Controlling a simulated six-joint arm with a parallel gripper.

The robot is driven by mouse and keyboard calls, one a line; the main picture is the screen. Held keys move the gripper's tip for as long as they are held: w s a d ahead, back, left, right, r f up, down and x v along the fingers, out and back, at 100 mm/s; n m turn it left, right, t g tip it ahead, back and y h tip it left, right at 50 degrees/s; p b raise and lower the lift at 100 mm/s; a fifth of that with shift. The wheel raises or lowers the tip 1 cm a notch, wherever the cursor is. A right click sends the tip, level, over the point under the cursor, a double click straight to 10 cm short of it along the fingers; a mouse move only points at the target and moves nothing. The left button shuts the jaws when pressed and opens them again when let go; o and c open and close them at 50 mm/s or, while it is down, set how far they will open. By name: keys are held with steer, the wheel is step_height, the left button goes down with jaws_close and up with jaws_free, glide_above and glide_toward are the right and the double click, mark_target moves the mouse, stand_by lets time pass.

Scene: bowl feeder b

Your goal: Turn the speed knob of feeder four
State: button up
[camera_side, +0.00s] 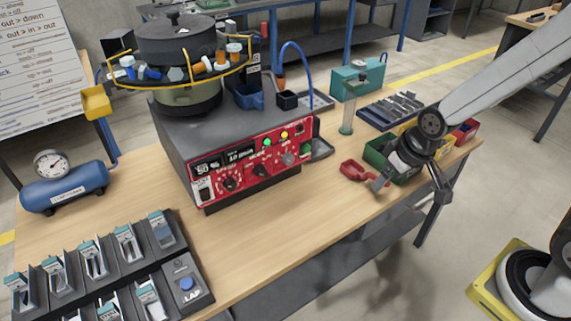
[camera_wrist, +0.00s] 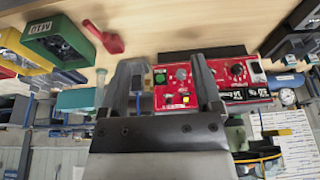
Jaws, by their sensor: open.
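The feeder's red control panel (camera_side: 245,160) is on the front of a grey box on the bench. It has a display, a black dial knob (camera_side: 230,184) at left, another black knob (camera_side: 260,170) in the middle and a grey knob (camera_side: 288,158) at right. Which one is the speed knob I cannot read. The panel also shows upside down in the wrist view (camera_wrist: 173,101), partly hidden by a finger; a black knob (camera_wrist: 237,72) and the grey knob (camera_wrist: 181,73) show there. My gripper (camera_side: 410,188) is open and empty, right of the panel and apart from it.
A red scoop (camera_side: 353,170) and a green bin (camera_side: 377,152) are near my gripper, with yellow and red bins behind. A bowl feeder (camera_side: 177,45) tops the box. A blue tank (camera_side: 65,190) and black rack (camera_side: 195,275) stand left. Bench in front of the panel is clear.

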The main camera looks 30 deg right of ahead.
steer(key=w+a+f+t, duration=0.5)
steer(key=w+a, duration=0.4)
steer(key=w, duration=0.2)
steer(key=w+a+f+t, duration=0.45)
steer(key=w+a, duration=0.35)
steer(key=w, duration=0.3)
steer(key=t, duration=0.5)
glide_toward(232, 187)
steer(key=shift+w+r, duration=0.1)
steer(key=shift+w, duration=0.55)
steer(key=shift+w, duration=0.1)
steer(key=shift+w, duration=3.8)
jaws_close()
